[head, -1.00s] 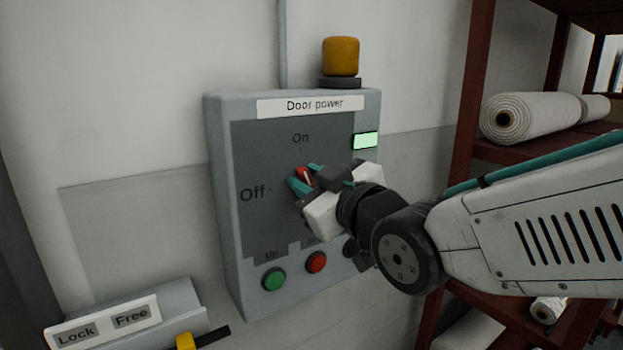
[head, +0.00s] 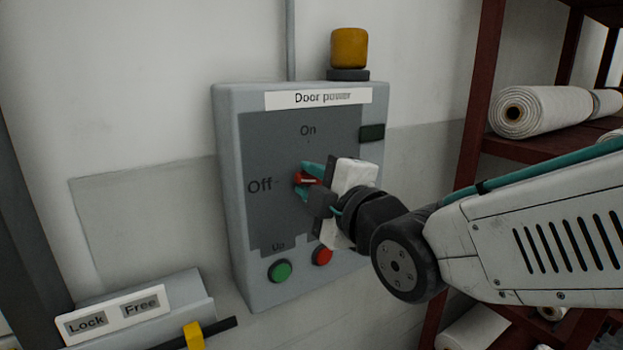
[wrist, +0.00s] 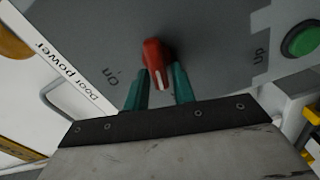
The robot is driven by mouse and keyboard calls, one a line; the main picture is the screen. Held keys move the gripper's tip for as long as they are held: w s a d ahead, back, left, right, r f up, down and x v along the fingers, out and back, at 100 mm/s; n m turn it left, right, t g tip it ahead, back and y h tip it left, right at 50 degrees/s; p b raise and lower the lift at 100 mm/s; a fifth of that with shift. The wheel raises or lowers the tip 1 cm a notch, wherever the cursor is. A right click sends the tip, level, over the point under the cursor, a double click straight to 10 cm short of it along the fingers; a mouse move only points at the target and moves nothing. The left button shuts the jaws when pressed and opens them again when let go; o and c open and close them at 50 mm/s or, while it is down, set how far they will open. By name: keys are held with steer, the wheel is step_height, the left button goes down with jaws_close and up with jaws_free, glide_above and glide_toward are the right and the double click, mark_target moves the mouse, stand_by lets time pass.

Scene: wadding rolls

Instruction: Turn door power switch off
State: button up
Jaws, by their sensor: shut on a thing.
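The door power box (head: 228,200) is grey, fixed to the wall, with a "Door power" label at its top. Its red rotary switch (head: 306,179) has a white pointer line and lies about level, toward the "Off" mark (head: 260,186). My gripper (head: 308,182) is shut on the switch, its teal fingers above and below it. In the wrist view the red switch (wrist: 157,62) sits between the teal fingertips (wrist: 160,88). The small indicator (head: 371,133) at the box's upper right is dark.
A green button (head: 280,271) and a red button (head: 322,255) sit low on the box. A Lock/Free panel (head: 140,305) with a yellow-handled lever (head: 194,336) is at lower left. A red shelf (head: 478,110) with white rolls (head: 540,110) stands right.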

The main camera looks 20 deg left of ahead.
steer(key=shift+f+n, duration=0.25)
steer(key=shift+n, duration=0.95)
steer(key=o, duration=0.8)
steer(key=shift+v, duration=3.95)
